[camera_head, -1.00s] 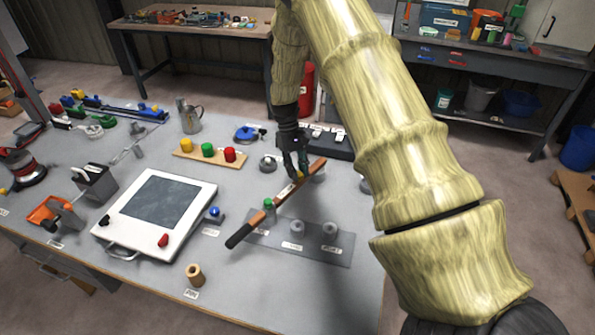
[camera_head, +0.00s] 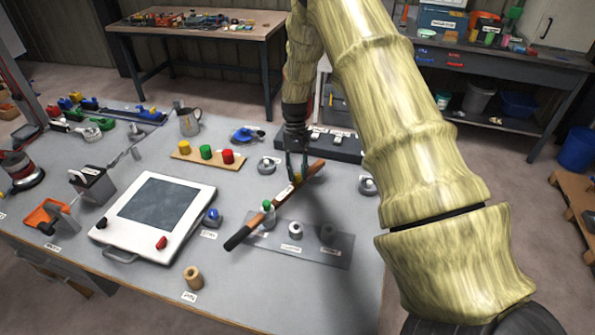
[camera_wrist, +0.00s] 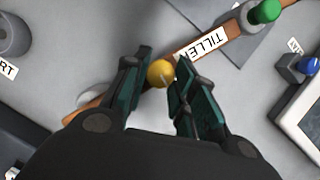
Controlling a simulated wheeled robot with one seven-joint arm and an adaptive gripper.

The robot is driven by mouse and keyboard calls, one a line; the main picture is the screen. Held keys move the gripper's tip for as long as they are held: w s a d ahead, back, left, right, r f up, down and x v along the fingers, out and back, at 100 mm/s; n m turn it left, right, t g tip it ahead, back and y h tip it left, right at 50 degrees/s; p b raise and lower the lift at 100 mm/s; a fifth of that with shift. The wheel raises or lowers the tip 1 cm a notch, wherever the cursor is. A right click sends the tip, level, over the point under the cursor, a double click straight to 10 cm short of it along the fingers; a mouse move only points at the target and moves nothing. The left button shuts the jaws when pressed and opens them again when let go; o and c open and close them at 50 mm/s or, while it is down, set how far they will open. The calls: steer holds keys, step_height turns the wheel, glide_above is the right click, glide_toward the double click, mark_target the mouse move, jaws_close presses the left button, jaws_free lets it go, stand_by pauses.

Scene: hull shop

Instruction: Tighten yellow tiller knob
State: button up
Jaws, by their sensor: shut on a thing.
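The tiller (camera_head: 258,220) is a brown wooden bar with a black grip, lying slantwise over a grey plate; its TILLER label (camera_wrist: 203,46) shows in the wrist view. The yellow tiller knob (camera_wrist: 160,73) sits at the bar between my teal fingers. My gripper (camera_head: 297,172) is lowered over the bar's far end and is shut on the yellow knob, which it hides in the head view. A green knob (camera_head: 267,205) stands farther along the bar, and also shows in the wrist view (camera_wrist: 266,11).
A white framed panel (camera_head: 107,232), a blue knob block (camera_head: 212,217) and a wooden strip (camera_head: 190,158) with yellow, green and red knobs are to the left. Grey round pieces (camera_head: 294,229) stand on the plate. A dark box (camera_head: 340,150) lies behind my gripper.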

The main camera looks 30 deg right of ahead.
steer(key=o, duration=1)
steer(key=shift+o, duration=0.2)
steer(key=v, duration=1.2)
steer(key=shift+d+f, duration=0.1)
